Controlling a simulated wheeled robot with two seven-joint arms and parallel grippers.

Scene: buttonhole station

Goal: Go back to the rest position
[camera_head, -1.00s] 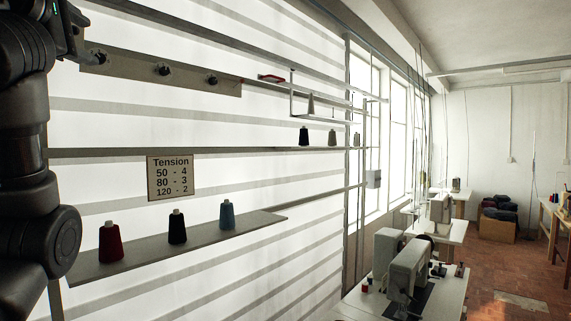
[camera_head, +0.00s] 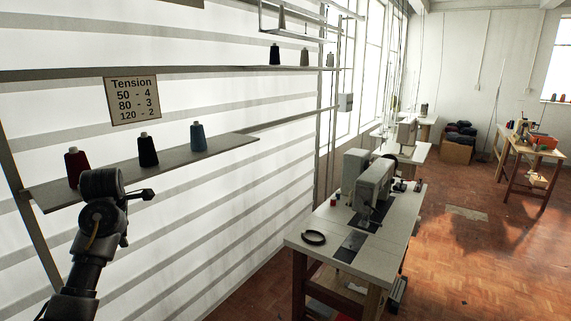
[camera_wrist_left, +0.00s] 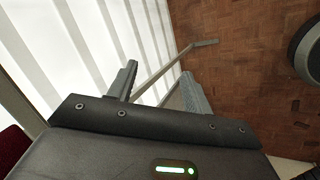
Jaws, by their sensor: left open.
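My left arm comes in at the lower left of the head view. Its gripper (camera_head: 143,195) is beside the lower shelf, in front of the dark red cone in the picture, and points right. In the left wrist view the two fingers of the gripper (camera_wrist_left: 158,88) stand apart with nothing between them. Past them show the pale striped wall and the brick-coloured floor. My right gripper is in neither view.
The lower shelf (camera_head: 215,149) carries a dark red cone (camera_head: 73,166), a black cone (camera_head: 147,150) and a blue cone (camera_head: 197,136). A Tension sign (camera_head: 133,101) hangs above. A sewing table (camera_head: 325,226) with machines (camera_head: 373,190) stands right of the shelf. Floor (camera_head: 470,265) is free at right.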

